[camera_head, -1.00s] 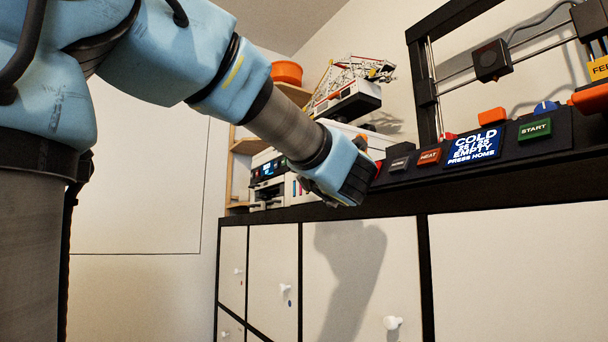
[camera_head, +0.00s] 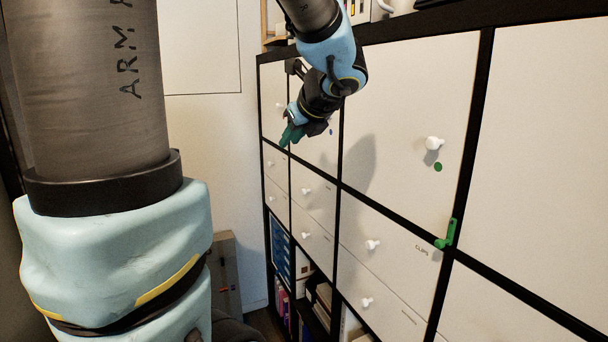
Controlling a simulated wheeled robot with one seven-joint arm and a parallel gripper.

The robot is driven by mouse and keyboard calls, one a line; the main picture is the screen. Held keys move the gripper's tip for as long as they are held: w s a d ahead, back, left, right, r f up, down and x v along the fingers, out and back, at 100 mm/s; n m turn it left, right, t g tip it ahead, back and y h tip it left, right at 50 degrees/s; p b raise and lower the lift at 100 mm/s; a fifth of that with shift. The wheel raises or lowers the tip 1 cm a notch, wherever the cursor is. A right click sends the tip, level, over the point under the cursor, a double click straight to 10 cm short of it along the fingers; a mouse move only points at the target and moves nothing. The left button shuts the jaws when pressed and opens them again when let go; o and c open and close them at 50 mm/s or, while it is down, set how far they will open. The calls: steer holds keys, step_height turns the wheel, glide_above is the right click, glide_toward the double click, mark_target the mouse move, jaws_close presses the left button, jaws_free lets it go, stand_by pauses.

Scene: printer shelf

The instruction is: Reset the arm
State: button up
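My arm comes down from the top of the head view in front of the white cabinet. My gripper (camera_head: 291,137) hangs at the arm's lower end, pointing down and left, with dark green fingertips near the cabinet's left doors. The fingers overlap from this side, so their gap does not show, and I see nothing held in them. A large link of my arm fills the left of the view.
The white cabinet (camera_head: 400,120) has black frames and several white knobs (camera_head: 433,143). A green hook-shaped piece (camera_head: 447,235) sits at a frame edge. Below are open compartments with books (camera_head: 318,297) and blue drawers (camera_head: 281,250). A grey box (camera_head: 226,275) stands by the wall.

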steer(key=s+a+f+n+g+h, duration=0.2)
steer(key=s+f+n+g, duration=0.2)
steer(key=s+f+n, duration=0.3)
steer(key=s+a+f+n+g+h, duration=0.2)
steer(key=s+f+n+g, duration=0.2)
steer(key=f+n, duration=1)
steer(key=s+n, duration=0.3)
steer(key=n, duration=0.3)
steer(key=shift+h, duration=0.4)
steer(key=shift+a+f, duration=0.1)
